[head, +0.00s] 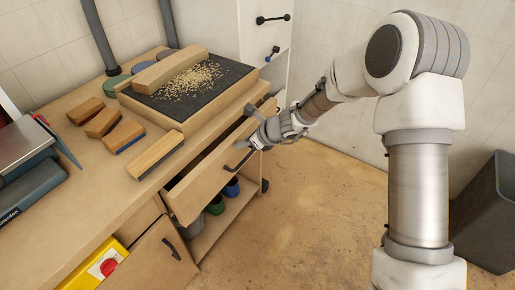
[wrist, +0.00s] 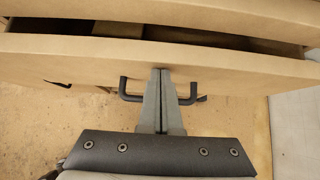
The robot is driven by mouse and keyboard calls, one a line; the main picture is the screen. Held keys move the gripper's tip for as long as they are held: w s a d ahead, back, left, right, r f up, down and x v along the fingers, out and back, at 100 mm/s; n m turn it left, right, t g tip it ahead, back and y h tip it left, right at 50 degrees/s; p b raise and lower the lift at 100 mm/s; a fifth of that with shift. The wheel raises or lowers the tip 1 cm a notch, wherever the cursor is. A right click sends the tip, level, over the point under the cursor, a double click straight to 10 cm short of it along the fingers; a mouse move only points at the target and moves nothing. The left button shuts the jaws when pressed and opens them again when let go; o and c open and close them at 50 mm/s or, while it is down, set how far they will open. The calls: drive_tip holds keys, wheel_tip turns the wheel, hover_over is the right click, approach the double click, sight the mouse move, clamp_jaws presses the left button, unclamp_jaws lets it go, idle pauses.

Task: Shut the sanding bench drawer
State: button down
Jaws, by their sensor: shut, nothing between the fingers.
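The sanding bench drawer (head: 205,180) is pulled out from the light wood bench (head: 105,190), with a dark gap showing above its front in the head view. In the wrist view the drawer front (wrist: 60,58) runs across the top, with the open gap behind it. A black bar handle (head: 239,160) is on its front; it also shows in the wrist view (wrist: 130,97). My gripper (head: 258,140) is shut and empty. In the wrist view my gripper (wrist: 160,72) has its fingertips at the drawer front, between the handle's ends; I cannot tell whether they touch it.
On the bench top are a dark sanding pad (head: 195,82) with sawdust, several wooden blocks (head: 103,122) and a grey machine (head: 28,165). Below are a cupboard door (head: 150,258) and a shelf (head: 225,217) with pots. A dark bin (head: 487,215) stands right. The floor (head: 300,210) before the drawer is clear.

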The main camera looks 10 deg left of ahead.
drive_tip(key=shift+w+a, duration=0.2)
drive_tip(key=shift+a, duration=0.35)
drive_tip(key=shift+w+a, duration=0.2)
drive_tip(key=shift+a, duration=0.3)
drive_tip(key=shift+d, duration=0.15)
